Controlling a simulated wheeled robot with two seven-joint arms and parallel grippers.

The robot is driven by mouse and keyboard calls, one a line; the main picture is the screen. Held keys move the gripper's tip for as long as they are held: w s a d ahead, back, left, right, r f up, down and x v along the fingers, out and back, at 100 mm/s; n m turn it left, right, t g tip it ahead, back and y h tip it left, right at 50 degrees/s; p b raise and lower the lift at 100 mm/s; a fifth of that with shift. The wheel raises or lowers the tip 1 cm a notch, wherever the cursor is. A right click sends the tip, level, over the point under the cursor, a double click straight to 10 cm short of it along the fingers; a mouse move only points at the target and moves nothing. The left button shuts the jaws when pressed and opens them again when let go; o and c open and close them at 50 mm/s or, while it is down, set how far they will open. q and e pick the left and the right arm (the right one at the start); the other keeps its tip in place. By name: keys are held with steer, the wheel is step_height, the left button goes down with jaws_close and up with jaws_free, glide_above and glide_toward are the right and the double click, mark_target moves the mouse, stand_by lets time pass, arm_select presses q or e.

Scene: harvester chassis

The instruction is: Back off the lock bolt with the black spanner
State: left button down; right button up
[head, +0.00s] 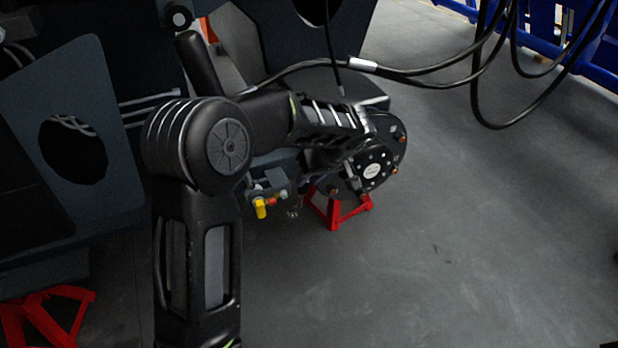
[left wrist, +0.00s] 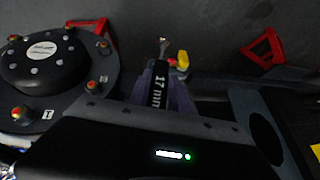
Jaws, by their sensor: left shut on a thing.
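My left gripper (left wrist: 165,88) is shut on the black spanner (left wrist: 158,85), which is marked 17 mm. The spanner points away from the gripper, its small metal jaw (left wrist: 163,45) free at the far end, beside a yellow part (left wrist: 183,59) and a red part (left wrist: 173,62). In the head view the forearm hides most of the gripper; a small metal end (head: 293,212), probably the spanner's jaw, hangs right of the yellow part (head: 260,208). I cannot pick out the lock bolt for certain, nor see the jaw touching any bolt. My right gripper is out of view.
A round black hub (head: 385,155) with orange-tipped bolts is close to my left wrist. A red stand (head: 340,205) is under it, another (head: 45,315) at lower left. Dark chassis plates (head: 85,145) fill the left. Black hoses (head: 430,78) hang above. Floor at right is clear.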

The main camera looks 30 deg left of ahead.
arm_select(q)
steer(key=w+a, duration=0.1)
steer(key=a, duration=0.1)
steer(key=w+a, duration=0.1)
steer(key=shift+w+a+r+p, duration=0.3)
steer(key=shift+w+a, duration=0.05)
steer(key=shift+b, duration=0.5)
stand_by(0.7)
steer(key=shift+w+a, duration=0.25)
steer(key=shift+a, duration=0.1)
stand_by(0.5)
steer(key=shift+w+a+p, duration=0.3)
steer(key=shift+w+a, duration=0.05)
steer(key=shift+a, duration=0.2)
stand_by(0.3)
